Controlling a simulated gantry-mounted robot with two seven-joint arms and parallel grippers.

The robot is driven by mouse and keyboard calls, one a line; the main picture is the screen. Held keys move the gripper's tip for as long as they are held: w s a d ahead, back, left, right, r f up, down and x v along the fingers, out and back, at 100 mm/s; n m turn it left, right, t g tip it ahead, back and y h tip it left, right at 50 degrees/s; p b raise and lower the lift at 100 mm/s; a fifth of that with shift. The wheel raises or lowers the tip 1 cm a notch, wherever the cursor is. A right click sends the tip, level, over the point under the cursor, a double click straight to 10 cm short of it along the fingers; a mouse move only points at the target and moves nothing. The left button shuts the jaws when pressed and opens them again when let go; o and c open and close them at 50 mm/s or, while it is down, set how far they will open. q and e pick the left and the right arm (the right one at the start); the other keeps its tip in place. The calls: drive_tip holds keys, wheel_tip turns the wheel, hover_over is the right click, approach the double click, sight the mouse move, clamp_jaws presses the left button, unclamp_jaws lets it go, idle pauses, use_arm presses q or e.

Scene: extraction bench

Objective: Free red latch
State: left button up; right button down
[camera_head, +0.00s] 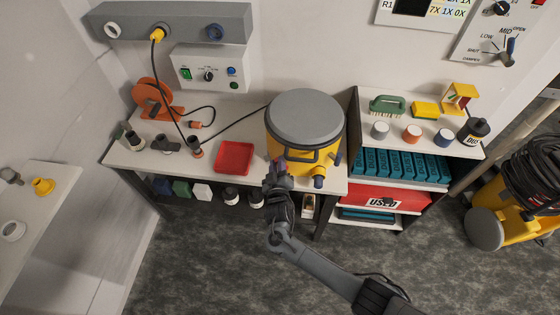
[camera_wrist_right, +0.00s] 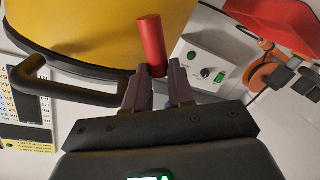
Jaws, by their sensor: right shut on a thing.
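The yellow drum (camera_head: 290,148) with a grey lid (camera_head: 305,115) stands on the bench and has a dark handle on its front. My right gripper (camera_head: 277,168) is at the drum's front left side. In the right wrist view, the red latch (camera_wrist_right: 152,40) is a red cylinder beside the yellow drum wall (camera_wrist_right: 85,22). The right gripper's fingers (camera_wrist_right: 158,88) are shut on its lower end. The drum's black handle (camera_wrist_right: 75,95) is left of the fingers. In the head view the gripper mostly hides the latch. My left gripper is not in view.
A red tray (camera_head: 234,157) lies left of the drum. An orange reel (camera_head: 151,96) and a control box (camera_head: 209,68) are farther back. A shelf unit (camera_head: 352,130) stands close on the right. A yellow vacuum (camera_head: 515,210) is on the floor at right.

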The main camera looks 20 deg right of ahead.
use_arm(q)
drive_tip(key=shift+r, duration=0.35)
use_arm(e)
drive_tip(key=shift+w+a+f+n+g+h, duration=0.15)
drive_tip(key=shift+a+f+n+g+h, duration=0.25)
drive_tip(key=shift+n, duration=1.1)
drive_tip(key=shift+w+a+f+n+g+h, duration=0.2)
drive_tip(key=shift+f+n, duration=0.35)
drive_tip(key=shift+n, duration=0.95)
drive_tip(key=shift+w+a+f+n+g+h, duration=0.1)
drive_tip(key=shift+a+f+n+g+h, duration=0.3)
drive_tip(key=shift+n, duration=1.1)
drive_tip(key=shift+d+f, duration=0.15)
drive_tip(key=c, duration=1)
unclamp_jaws()
drive_tip(key=shift+o, duration=0.2)
